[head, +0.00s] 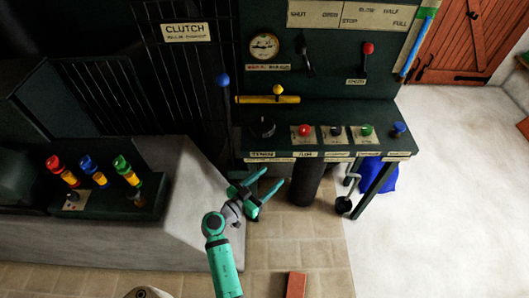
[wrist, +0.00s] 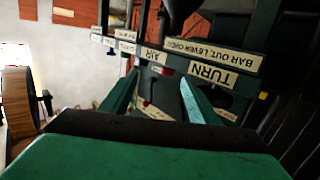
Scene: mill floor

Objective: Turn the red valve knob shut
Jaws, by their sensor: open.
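A small red knob (head: 304,130) sits on the sloping front of the dark green console (head: 350,110), between a larger black knob (head: 263,127) and another black control. I cannot tell for certain that it is the valve knob, as other red-topped controls are in view. My gripper (head: 274,177) is open and empty, in front of and below the console's labelled edge, apart from the knob. In the wrist view its two green fingers (wrist: 160,78) point towards the console, with labels TURN (wrist: 222,73) and AIR (wrist: 149,55) upside down beyond them.
A red-topped lever (head: 367,48) and a gauge (head: 264,46) are on the upright panel. Green (head: 367,130) and blue (head: 399,128) knobs lie to the right. A crank (head: 345,204) hangs below. Coloured levers (head: 92,170) stand left; the pale floor (head: 450,180) at right is mostly clear.

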